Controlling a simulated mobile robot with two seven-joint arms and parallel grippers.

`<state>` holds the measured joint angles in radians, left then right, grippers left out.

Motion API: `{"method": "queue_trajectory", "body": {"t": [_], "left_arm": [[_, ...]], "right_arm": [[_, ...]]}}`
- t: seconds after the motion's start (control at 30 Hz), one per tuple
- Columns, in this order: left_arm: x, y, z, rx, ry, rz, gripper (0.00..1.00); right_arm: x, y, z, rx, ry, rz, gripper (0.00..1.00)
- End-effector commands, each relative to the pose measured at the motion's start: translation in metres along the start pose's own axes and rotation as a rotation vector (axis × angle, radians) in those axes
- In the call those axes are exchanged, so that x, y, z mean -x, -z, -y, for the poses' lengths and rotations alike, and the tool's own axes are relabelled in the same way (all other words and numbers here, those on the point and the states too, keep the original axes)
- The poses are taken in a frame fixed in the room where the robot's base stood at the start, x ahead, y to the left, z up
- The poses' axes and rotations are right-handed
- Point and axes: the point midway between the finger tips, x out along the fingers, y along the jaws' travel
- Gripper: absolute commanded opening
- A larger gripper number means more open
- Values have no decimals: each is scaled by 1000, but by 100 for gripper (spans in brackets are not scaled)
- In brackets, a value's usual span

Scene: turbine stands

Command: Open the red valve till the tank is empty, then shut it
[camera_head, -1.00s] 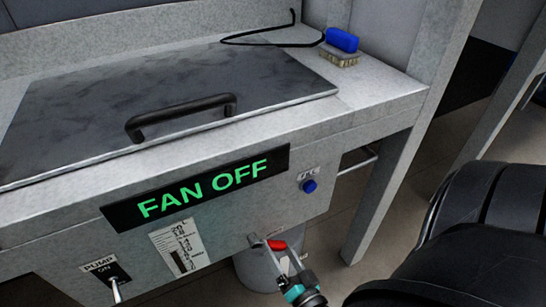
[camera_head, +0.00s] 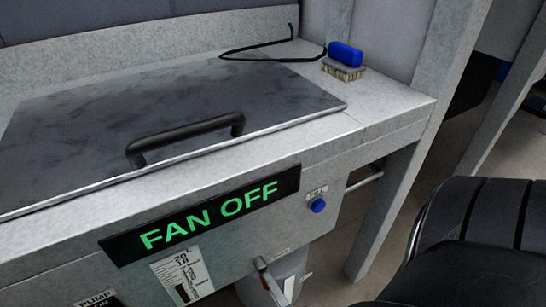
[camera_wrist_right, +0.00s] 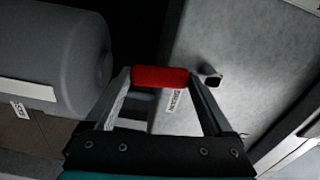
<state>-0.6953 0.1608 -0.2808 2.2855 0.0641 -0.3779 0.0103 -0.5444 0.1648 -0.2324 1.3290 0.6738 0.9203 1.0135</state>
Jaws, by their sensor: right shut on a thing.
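The red valve handle (camera_wrist_right: 160,76) lies between my right gripper's fingertips (camera_wrist_right: 158,80) in the right wrist view, and the gripper is shut on it. In the head view the red handle (camera_head: 270,285) shows at the bottom, under the front panel, partly cut off by the frame edge. A small drain label (camera_wrist_right: 177,100) is on the panel beside the handle. The tank gauge (camera_head: 182,277) is a white scale with a dark bar in its lower part. My left gripper is in neither view.
The tank bench has a dark lid (camera_head: 170,105) with a black handle. A FAN OFF display (camera_head: 205,213) and a blue fill button (camera_head: 318,206) are on its front. A grey cylinder (camera_wrist_right: 50,55) is left of my right gripper. A blue brush (camera_head: 345,57) sits on top.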

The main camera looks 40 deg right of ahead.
Motion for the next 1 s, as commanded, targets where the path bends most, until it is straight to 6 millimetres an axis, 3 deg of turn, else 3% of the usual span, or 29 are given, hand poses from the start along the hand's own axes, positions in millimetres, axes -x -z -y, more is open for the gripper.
{"method": "queue_trajectory", "body": {"t": [0.53, 0.57, 0.67, 1.0], "left_arm": [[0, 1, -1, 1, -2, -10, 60], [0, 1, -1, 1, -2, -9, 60], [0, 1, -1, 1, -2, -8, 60], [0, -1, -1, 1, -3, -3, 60]], "right_arm": [[1, -2, 0, -23, -2, 2, 0], [1, -2, 0, -23, -2, 2, 90], [1, -2, 0, -22, -2, 1, 100], [-1, -3, 0, -22, -1, 1, 100]]}}
